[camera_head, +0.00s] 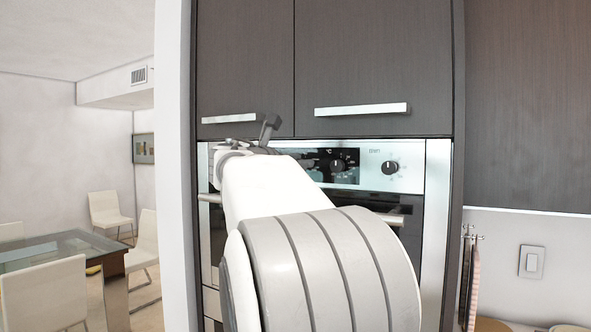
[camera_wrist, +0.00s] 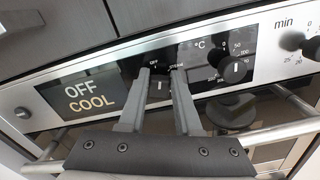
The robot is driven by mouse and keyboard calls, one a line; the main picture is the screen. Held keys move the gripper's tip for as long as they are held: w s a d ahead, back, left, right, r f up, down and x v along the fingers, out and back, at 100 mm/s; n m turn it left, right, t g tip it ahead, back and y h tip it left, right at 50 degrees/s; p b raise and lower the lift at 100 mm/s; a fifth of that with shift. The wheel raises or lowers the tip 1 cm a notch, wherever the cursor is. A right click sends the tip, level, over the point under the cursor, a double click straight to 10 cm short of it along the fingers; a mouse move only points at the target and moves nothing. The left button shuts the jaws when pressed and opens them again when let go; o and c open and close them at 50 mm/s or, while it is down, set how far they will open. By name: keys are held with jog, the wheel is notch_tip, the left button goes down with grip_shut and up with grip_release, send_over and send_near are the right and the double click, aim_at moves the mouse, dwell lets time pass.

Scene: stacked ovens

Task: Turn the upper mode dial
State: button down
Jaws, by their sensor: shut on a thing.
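The upper mode dial (camera_wrist: 158,90) is a dark knob with a white pointer line, under the small words OFF and STEAM on the upper oven's panel. In the wrist view, my gripper (camera_wrist: 161,72) has one grey finger on each side of this dial and is shut on it. The fingers partly cover the dial's sides. The display (camera_wrist: 90,93) left of the dial reads OFF and COOL. In the head view my own arm hides the dial and the fingertips.
Right of the mode dial are a temperature dial (camera_wrist: 235,70) and a minutes dial (camera_head: 390,168). Another knob (camera_wrist: 22,112) sits at the panel's left. An oven handle bar (camera_wrist: 280,132) runs below the panel. Cabinet doors (camera_head: 375,60) are above.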

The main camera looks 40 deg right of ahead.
jog(key=shift+s+d+f+m+b, duration=0.15)
jog(key=shift+m+b, duration=1.1)
jog(key=shift+m, duration=0.65)
jog(key=shift+s+a+f+m+b, duration=0.15)
jog(key=shift+m+b, duration=1.1)
jog(key=shift+m, duration=0.65)
jog(key=shift+d+r, duration=0.1)
jog(key=c, duration=0.6)
grip_release()
jog(key=b+v, duration=0.2)
jog(key=v, duration=1.5)
jog(key=shift+s, duration=0.15)
